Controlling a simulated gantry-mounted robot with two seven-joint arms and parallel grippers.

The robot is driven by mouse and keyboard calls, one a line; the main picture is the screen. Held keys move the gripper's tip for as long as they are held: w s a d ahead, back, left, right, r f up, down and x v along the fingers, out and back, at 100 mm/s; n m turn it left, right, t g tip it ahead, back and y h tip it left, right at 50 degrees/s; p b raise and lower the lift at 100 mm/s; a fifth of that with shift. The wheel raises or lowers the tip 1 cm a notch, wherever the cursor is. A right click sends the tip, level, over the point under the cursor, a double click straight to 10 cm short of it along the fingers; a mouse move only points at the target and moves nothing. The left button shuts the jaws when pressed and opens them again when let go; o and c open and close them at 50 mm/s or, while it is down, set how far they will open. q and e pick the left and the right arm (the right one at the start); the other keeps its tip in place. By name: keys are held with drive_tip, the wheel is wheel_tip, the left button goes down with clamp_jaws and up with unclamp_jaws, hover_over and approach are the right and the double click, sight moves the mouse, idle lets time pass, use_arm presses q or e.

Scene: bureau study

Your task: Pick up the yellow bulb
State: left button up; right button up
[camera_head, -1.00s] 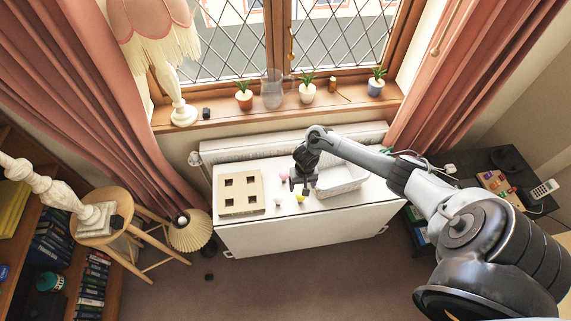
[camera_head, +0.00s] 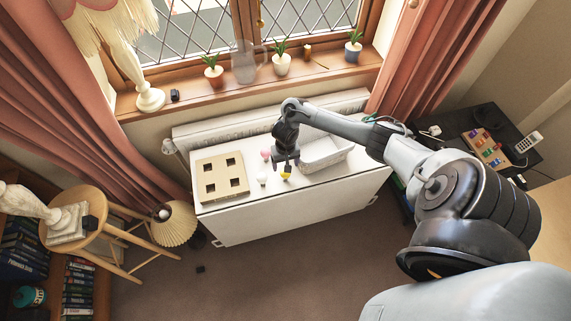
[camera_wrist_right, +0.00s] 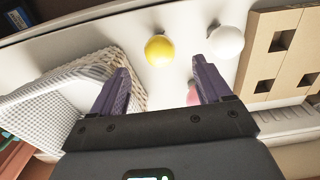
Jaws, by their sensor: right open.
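The yellow bulb (camera_head: 286,177) rests on the white table near its front edge. It also shows in the right wrist view (camera_wrist_right: 159,50), just beyond the fingertips and roughly between them. My right gripper (camera_head: 286,165) is close above and behind the bulb. In the right wrist view my right gripper (camera_wrist_right: 161,70) has its fingers spread, with no bulb held. A white bulb (camera_wrist_right: 226,42) and a pink bulb (camera_wrist_right: 193,93) are nearby, the pink one partly hidden by a finger. My left gripper is not in view.
A white basket (camera_head: 325,160) stands right of the bulb, close to the gripper. A beige block with square holes (camera_head: 222,178) lies at the table's left. A radiator (camera_head: 230,133) and a windowsill with plants (camera_head: 282,66) are behind.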

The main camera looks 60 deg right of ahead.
wheel_tip(320, 180, down, 2)
drive_tip(key=shift+b, duration=0.7)
wheel_tip(320, 180, down, 3)
drive_tip(key=shift+f+b, duration=0.15)
drive_tip(key=shift+b, duration=0.5)
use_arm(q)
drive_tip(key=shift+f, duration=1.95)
use_arm(e)
drive_tip(key=shift+f, duration=0.4)
drive_tip(key=c, duration=1)
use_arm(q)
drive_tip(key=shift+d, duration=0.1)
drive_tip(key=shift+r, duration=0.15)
use_arm(e)
drive_tip(key=shift+r, duration=0.1)
